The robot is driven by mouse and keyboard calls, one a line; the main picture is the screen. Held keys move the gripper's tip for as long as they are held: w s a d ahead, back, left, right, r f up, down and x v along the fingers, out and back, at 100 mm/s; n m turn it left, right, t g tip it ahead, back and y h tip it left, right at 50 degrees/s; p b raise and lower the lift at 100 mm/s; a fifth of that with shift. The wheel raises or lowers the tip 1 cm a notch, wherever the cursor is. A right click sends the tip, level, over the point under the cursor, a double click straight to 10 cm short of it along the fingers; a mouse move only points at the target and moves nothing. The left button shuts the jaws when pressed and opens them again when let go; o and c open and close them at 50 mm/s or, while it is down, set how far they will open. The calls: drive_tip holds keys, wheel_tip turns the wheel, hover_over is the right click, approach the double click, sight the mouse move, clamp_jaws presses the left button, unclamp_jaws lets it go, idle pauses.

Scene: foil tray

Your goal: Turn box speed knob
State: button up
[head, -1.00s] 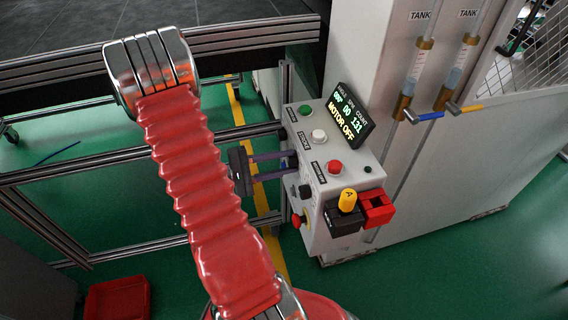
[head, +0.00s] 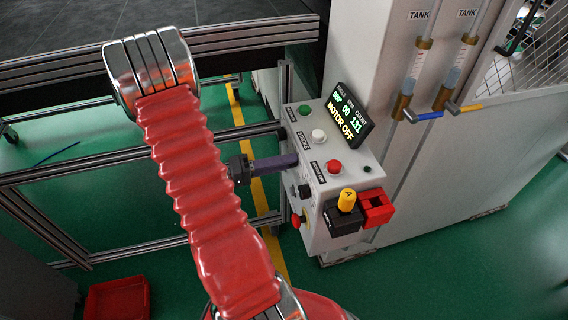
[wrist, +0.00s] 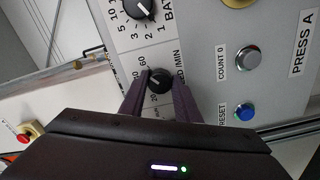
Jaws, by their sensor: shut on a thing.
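The speed knob (wrist: 160,79) is a small round black knob on the grey panel, beside a printed scale and a label ending in "/MIN". In the wrist view my gripper (wrist: 157,88) has its two purple fingers on either side of the knob, shut on it. In the head view my gripper (head: 293,160) reaches the left face of the control box (head: 322,225), with one finger showing and the knob hidden behind it. The box's display (head: 349,113) reads "MOTOR OFF".
Above the speed knob is a larger black knob (wrist: 140,9). To its right are a grey button (wrist: 247,58) and a blue button (wrist: 244,112). In the head view a yellow-topped black switch (head: 345,209) and a red block (head: 377,207) stick out from the box. Metal rails (head: 130,157) run behind my arm.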

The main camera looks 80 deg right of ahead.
drive_tip(key=shift+s+a+f+m, duration=0.1)
drive_tip(key=shift+f+m, duration=0.1)
drive_tip(key=shift+m, duration=0.6)
drive_tip(key=o, duration=1)
drive_tip(key=shift+r, duration=0.1)
drive_tip(key=shift+o, duration=0.2)
drive_tip(key=v, duration=1.4)
drive_tip(key=shift+n, duration=0.3)
